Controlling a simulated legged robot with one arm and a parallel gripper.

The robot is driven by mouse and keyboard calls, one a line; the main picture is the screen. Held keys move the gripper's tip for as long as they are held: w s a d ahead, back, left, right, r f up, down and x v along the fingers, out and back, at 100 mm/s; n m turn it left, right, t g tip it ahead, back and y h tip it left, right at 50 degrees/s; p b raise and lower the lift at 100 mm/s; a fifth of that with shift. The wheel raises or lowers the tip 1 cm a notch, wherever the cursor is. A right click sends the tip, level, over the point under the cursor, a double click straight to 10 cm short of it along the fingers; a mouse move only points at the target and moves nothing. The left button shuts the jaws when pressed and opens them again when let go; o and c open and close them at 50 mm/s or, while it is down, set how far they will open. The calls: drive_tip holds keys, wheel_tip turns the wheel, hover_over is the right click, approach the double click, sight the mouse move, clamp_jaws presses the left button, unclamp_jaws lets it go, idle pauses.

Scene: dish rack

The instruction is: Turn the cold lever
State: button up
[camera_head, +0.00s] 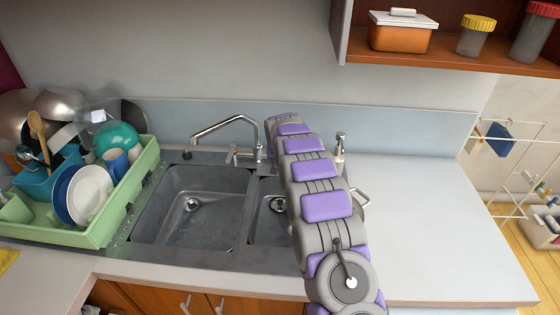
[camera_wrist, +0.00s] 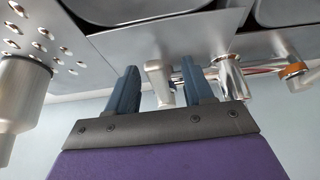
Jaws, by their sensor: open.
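The chrome faucet (camera_head: 228,128) stands behind the sink, and its base (camera_wrist: 231,78) shows in the wrist view. A pale metal lever (camera_wrist: 160,84), which looks like the cold one, sits on one side of that base. Another handle with an orange ring (camera_wrist: 295,72) is on the far side. My gripper (camera_wrist: 159,68) is open, with one dark blue finger on each side of the pale lever. I cannot tell whether either finger touches it. In the head view, my arm hides this lever and the fingers.
The double sink (camera_head: 192,212) lies in front of the faucet. A green dish rack (camera_head: 100,232) full of dishes is at left. A soap dispenser (camera_head: 340,152) stands right of my arm. The counter (camera_head: 430,215) at right is clear. A wooden shelf (camera_head: 450,56) hangs above.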

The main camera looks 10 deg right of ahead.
drive_tip(key=shift+s+r, duration=0.1)
drive_tip(key=shift+r, duration=0.05)
drive_tip(key=shift+v, duration=0.8)
drive_tip(key=shift+r, duration=0.1)
drive_tip(key=shift+p+v, duration=0.75)
drive_tip(key=shift+v, duration=2.15)
drive_tip(key=shift+s+r, duration=0.1)
